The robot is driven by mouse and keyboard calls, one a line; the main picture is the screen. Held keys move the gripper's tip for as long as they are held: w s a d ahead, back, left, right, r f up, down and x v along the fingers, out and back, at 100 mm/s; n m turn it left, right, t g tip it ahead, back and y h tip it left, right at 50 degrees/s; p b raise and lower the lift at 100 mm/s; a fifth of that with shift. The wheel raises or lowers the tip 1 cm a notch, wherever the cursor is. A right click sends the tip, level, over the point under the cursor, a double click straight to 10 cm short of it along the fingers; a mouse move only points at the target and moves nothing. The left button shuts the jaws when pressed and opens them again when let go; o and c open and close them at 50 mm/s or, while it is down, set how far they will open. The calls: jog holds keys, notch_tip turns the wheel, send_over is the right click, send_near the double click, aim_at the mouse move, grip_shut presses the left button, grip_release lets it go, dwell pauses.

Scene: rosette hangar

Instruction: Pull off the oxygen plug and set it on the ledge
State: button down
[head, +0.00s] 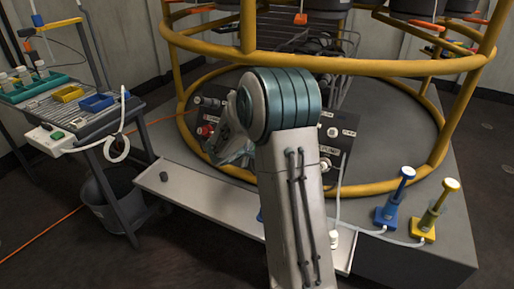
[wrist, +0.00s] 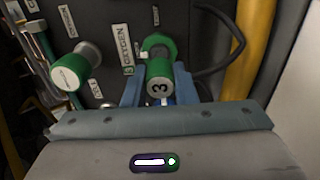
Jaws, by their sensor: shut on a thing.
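In the head view my arm hides the plug and most of my gripper, which is at the dark panel (head: 328,151).
Another green-and-white knob (wrist: 72,74) is left of the plug. A yellow tubular frame (head: 190,128) surrounds the panel. A side table (head: 75,124) and a bin (head: 116,196) stand left. Blue (head: 387,213) and yellow (head: 423,225) pedestals stand right. Much of the ledge's left half is bare.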

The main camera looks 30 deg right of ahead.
jog(key=shift+v, duration=1.2)
